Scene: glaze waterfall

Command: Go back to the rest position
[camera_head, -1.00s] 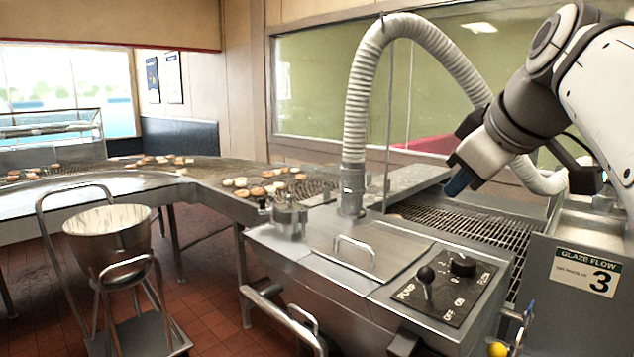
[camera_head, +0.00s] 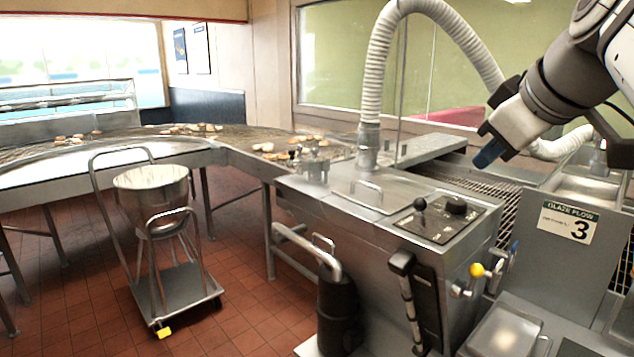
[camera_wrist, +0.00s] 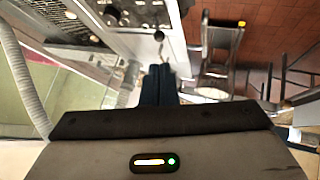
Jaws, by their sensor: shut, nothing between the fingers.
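My gripper (camera_head: 490,153) is in the upper right of the head view, above the glazing machine (camera_head: 330,218). Its blue fingertips point down and to the left, and they are shut with nothing between them. The shut fingers (camera_wrist: 159,84) also show in the middle of the wrist view. My gripper is apart from the machine's control panel (camera_head: 437,226), which has a black lever and a knob. The white hose (camera_head: 372,85) arches up to the left of my gripper.
A steel bowl (camera_head: 150,190) sits on a wheeled cart (camera_head: 175,290) at the left. A conveyor (camera_head: 235,140) with several doughnuts runs behind. A yellow-knobbed valve (camera_head: 477,270) and a sign reading 3 (camera_head: 568,222) are at the right. Red tiled floor (camera_head: 75,285) is open around the cart.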

